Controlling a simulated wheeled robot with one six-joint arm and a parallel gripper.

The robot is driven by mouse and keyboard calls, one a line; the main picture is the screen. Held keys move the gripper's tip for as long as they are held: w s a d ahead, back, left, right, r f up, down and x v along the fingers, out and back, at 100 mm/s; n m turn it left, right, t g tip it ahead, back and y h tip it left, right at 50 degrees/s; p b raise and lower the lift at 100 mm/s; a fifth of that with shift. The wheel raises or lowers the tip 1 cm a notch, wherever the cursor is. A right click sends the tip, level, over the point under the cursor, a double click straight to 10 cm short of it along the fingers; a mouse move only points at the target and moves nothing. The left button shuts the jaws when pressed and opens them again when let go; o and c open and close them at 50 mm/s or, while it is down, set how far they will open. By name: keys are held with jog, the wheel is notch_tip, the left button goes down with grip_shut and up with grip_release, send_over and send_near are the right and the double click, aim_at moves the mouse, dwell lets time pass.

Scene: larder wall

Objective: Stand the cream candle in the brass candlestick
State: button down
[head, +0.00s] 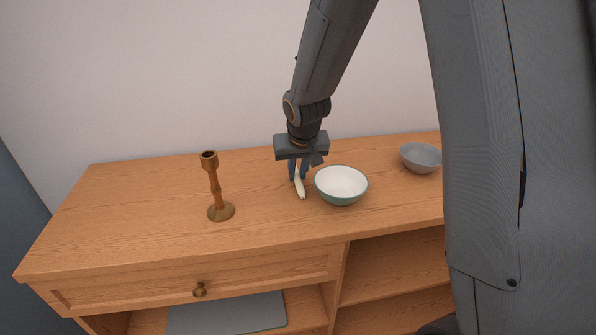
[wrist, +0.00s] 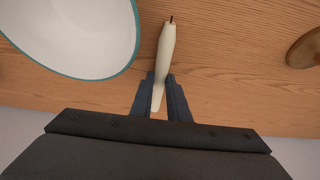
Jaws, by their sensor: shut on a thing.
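The cream candle (head: 300,188) is a short tapered stick with a dark wick, seen in the wrist view (wrist: 165,50). My gripper (head: 299,170) points down at the wooden top and is shut on the candle, with one finger on each side of it in the wrist view (wrist: 160,98). The candle slants in the head view; whether it touches the wood I cannot tell. The brass candlestick (head: 215,188) stands upright and empty to the left of my gripper, its cup open at the top. Part of its round foot shows at the wrist view's right edge (wrist: 306,50).
A white bowl with a teal rim (head: 341,186) stands close to the right of the candle. A grey bowl (head: 421,158) is farther right. The wooden top (head: 130,220) is clear left of the candlestick and between it and the candle. A wall rises behind.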

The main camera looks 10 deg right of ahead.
jog(key=shift+f, duration=0.15)
jog(key=c, duration=2.1)
grip_release()
jog(key=o, duration=0.4)
